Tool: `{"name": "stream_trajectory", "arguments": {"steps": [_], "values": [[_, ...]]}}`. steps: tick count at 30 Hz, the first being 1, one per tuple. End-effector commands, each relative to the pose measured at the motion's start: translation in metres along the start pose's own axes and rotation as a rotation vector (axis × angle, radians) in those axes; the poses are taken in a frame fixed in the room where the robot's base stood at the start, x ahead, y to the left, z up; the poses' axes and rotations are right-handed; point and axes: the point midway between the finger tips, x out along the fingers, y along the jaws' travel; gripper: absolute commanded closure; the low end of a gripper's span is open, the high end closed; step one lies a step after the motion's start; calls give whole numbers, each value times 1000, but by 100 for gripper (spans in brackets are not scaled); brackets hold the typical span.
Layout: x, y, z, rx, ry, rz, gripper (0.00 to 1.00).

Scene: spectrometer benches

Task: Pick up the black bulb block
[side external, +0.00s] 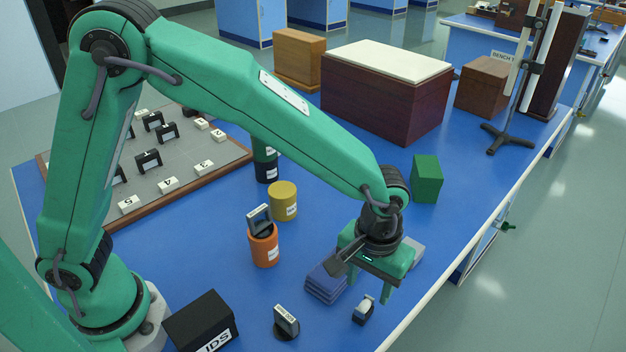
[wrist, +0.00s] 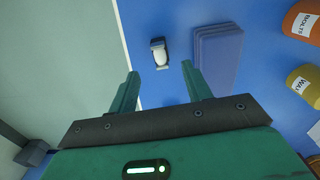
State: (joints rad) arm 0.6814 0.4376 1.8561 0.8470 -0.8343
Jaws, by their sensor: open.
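The black bulb block (side external: 362,315) is a small dark block with a pale, rounded bulb on it, standing on the blue bench near its right front edge. In the wrist view the black bulb block (wrist: 157,43) is ahead of the fingertips, roughly centred between them. My gripper (side external: 368,283) is open and empty, above the bench and close to the block in the side view. In the wrist view its two fingers (wrist: 160,70) are spread wide, and neither appears to touch the block.
A blue ribbed stack (side external: 326,284) lies close to the left of the block. An orange pot (side external: 264,249), a yellow pot (side external: 284,203), a black IDS box (side external: 200,320) and a round-based card holder (side external: 286,326) stand further left. A green block (side external: 426,180) stands behind. The bench edge is close.

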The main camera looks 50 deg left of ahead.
Motion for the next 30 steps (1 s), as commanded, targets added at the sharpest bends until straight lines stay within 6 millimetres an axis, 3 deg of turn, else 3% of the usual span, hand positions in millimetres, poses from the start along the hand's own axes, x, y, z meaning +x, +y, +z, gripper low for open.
{"name": "stream_trajectory", "arguments": {"steps": [9, 20, 30], "values": [[23, -1, 0, 0, -2, -3, 51], [32, -1, 0, 1, -2, -2, 51], [69, -1, 1, 1, -2, -2, 51]]}}
